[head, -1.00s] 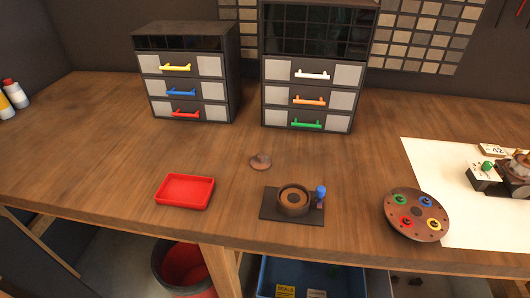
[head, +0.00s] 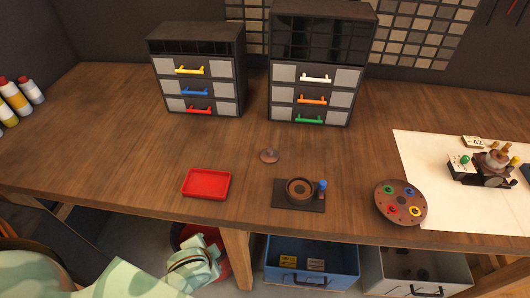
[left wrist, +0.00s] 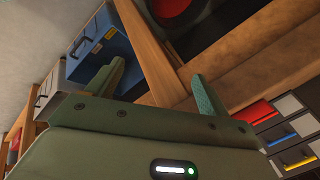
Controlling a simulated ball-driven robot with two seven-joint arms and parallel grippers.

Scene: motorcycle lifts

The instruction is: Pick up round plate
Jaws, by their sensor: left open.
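A round brown plate (head: 400,204) lies on the bench at the right, overlapping the white sheet's left edge. It carries green, blue, red and yellow round pieces. A small brown disc with a raised middle (head: 269,156) lies near the bench centre; I cannot tell which of the two the task names. My left gripper (head: 198,262) is low at the lower left in the head view, below the bench edge and in front of a red bin. The left wrist view shows its two fingers (left wrist: 157,72) apart with nothing between them. My right gripper is out of view.
A red tray (head: 206,184) and a dark block with a round cup (head: 299,194) stand near the front edge. Two drawer cabinets stand behind. A small mechanism (head: 490,165) sits on the white sheet (head: 440,215). A blue bin (head: 312,262) and a grey bin (head: 415,272) are below.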

